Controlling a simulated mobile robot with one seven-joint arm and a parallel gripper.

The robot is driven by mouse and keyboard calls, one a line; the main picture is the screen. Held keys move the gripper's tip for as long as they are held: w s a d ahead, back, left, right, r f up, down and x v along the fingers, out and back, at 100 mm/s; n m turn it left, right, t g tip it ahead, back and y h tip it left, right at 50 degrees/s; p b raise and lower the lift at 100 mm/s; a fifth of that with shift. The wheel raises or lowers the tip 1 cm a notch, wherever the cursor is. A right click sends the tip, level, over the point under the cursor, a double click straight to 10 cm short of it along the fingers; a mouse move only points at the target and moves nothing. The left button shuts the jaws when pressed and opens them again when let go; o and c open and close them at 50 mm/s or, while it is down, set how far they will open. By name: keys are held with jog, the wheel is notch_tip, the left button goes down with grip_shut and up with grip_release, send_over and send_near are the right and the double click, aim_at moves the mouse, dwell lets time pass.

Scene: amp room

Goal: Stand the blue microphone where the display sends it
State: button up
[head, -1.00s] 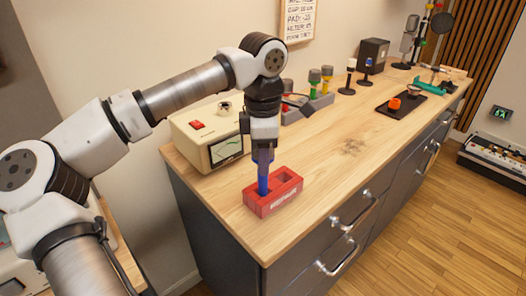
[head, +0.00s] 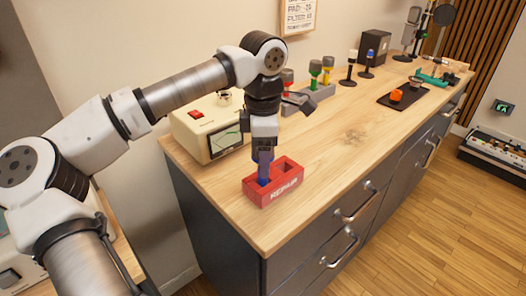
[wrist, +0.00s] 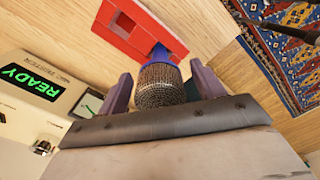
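The blue microphone (head: 263,180) stands in the left compartment of a red two-slot box (head: 284,193) marked "REPAIR". In the wrist view, its mesh head (wrist: 161,86) points toward my camera and its blue body (wrist: 165,54) goes down into the red box (wrist: 130,28). My gripper (head: 263,160) is above the box, around the microphone's head. In the wrist view, my two fingers (wrist: 162,90) stand on either side of the head with narrow gaps; they look open. The cream mic tester (head: 190,140) stands left of the box; its green display (wrist: 30,81) reads "READY".
A grey rack (head: 318,95) with coloured microphones is behind my gripper. Two stand microphones (head: 349,68), a black tray (head: 402,98) with an orange item, and a black speaker (head: 375,47) are farther back. The bench middle is clear. A patterned rug (wrist: 285,50) shows below.

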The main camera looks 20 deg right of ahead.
notch_tip(320, 180, up, 14)
jog(key=shift+b, duration=0.4)
jog(key=shift+f, duration=0.1)
dwell(0.5)
